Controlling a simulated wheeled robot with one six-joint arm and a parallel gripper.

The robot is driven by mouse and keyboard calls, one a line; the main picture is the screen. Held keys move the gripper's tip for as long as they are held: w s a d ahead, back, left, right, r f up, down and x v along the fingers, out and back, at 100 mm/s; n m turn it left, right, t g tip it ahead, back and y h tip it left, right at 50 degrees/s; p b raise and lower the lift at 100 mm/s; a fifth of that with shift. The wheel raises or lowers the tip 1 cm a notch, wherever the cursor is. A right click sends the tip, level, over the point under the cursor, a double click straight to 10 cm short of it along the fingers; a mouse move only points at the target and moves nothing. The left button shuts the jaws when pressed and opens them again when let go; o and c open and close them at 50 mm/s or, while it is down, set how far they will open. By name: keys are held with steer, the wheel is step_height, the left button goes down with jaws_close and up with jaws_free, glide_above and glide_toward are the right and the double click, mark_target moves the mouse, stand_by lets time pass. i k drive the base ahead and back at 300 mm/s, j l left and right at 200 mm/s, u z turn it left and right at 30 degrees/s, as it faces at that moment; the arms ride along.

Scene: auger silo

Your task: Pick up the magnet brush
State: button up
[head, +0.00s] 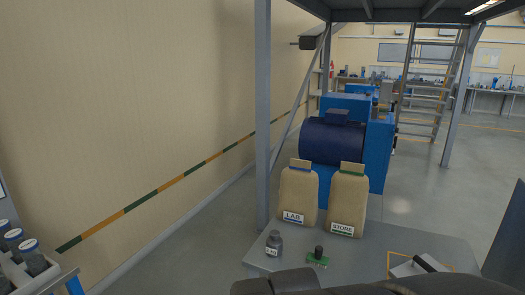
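A small green block with a black knob (318,256) stands on the near edge of the grey bench top, and it may be the magnet brush. A flat pale piece with a dark handle-like part beside it (405,268) lies in an orange outline at the right of the bench. I cannot tell for sure which is the magnet brush. Dark rounded parts at the bottom edge look like my own arm and hide the near part of the bench. My gripper's fingers do not show.
A labelled grey jar (273,245) stands left of the green block. Two brown sacks, LAB (298,193) and STORE (348,200), stand behind. A blue machine (335,140) and grey post (263,110) rise beyond. A rack of dark jars (32,258) is at lower left.

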mark_target(317, 258)
steer(key=k, duration=0.1)
steer(key=i+l+u, duration=0.3)
steer(key=i+l, duration=0.55)
steer(key=l, duration=0.15)
